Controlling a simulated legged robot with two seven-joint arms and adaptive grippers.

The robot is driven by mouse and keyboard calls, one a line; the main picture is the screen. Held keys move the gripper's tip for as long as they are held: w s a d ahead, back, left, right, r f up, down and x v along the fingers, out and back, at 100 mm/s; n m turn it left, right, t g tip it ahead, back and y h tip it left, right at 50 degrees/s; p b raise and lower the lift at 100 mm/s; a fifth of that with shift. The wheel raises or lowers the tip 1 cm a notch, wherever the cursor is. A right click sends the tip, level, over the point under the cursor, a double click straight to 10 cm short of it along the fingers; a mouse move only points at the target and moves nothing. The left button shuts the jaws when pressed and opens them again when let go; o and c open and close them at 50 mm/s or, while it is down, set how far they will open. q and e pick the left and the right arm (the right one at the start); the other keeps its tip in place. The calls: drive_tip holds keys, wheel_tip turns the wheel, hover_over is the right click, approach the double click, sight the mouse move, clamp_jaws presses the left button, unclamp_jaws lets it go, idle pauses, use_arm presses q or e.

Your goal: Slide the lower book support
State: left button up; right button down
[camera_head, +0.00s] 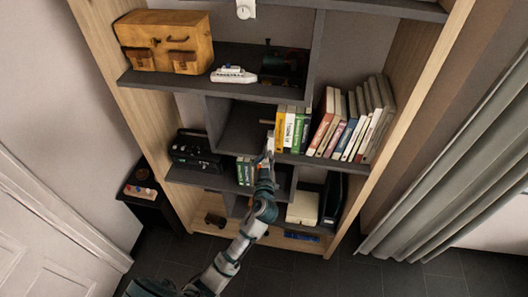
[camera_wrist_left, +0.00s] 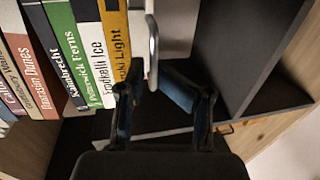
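A row of books (camera_head: 292,130) stands on the middle shelf, with a yellow book (camera_wrist_left: 117,45) at its end. A pale metal book support (camera_wrist_left: 153,52) stands beside that yellow book in the left wrist view. In the head view it shows small at the shelf's front edge (camera_head: 270,143). My left gripper (camera_head: 267,159) is just below that edge. In the left wrist view the gripper (camera_wrist_left: 155,93) is open, its two dark fingers apart, and the support's rod ends near the gap between them. I cannot tell whether they touch. My right gripper is not in view.
Green books (camera_head: 246,172) stand on a lower shelf, close to my left arm. A black radio (camera_head: 192,148) sits left of them. A wooden chest (camera_head: 165,40) and a white model ship (camera_head: 233,75) are on the upper shelf. A grey curtain (camera_head: 455,165) hangs at right.

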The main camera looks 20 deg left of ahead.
use_arm(q)
drive_tip(key=v, duration=0.9)
drive_tip(key=shift+s+d+r, duration=0.15)
drive_tip(key=shift+d+r, duration=0.05)
drive_tip(key=shift+d, duration=0.1)
drive_tip(key=shift+a, duration=0.15)
